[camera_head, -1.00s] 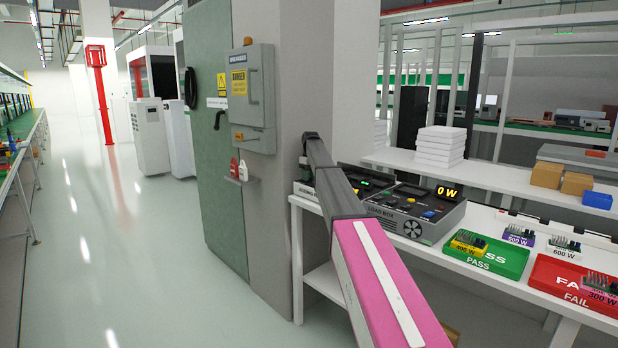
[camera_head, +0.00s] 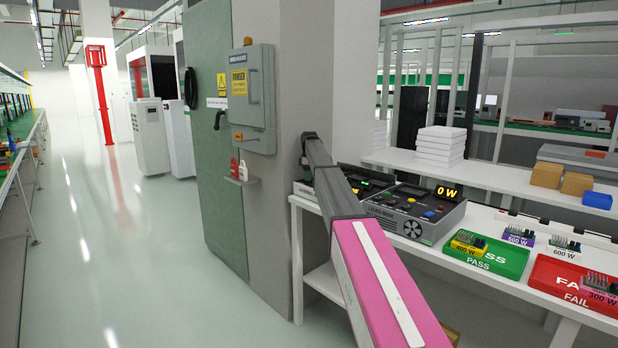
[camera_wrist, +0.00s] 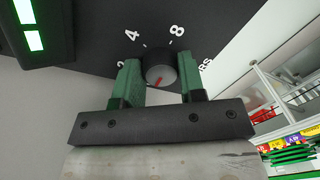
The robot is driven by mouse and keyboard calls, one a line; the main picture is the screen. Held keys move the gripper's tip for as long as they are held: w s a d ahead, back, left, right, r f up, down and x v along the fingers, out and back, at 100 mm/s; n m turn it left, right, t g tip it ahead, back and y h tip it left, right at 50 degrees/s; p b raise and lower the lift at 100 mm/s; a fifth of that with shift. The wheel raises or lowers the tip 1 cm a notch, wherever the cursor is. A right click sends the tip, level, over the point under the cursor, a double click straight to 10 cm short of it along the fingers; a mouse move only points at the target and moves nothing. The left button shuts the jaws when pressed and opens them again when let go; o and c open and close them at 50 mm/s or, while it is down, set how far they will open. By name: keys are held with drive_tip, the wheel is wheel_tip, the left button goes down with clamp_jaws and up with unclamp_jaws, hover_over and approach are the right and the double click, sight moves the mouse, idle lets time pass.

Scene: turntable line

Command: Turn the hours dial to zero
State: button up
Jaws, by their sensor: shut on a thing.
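The hours dial (camera_wrist: 158,68) is a dark round knob on a dark panel in the wrist view. A red pointer mark shows on its near side. The printed numbers 4 and 8 stand beyond it, another mark is partly hidden at left, and the letters "RS" show at right. My gripper (camera_wrist: 160,78) has its two green fingers on either side of the dial, shut on it.
A dark housing with green lit digits (camera_wrist: 33,40) stands close at upper left in the wrist view. The load box (camera_head: 415,210) sits on the white bench, with the green PASS tray (camera_head: 490,262) and red FAIL tray (camera_head: 560,285) to its right. A grey cabinet column (camera_head: 280,200) stands left of my arm.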

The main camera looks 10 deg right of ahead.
idle(0.3)
drive_tip(key=o, duration=0.9)
drive_tip(key=r, duration=1)
drive_tip(key=shift+w+d+r, duration=0.1)
drive_tip(key=shift+w+r, duration=0.2)
drive_tip(key=shift+r, duration=0.1)
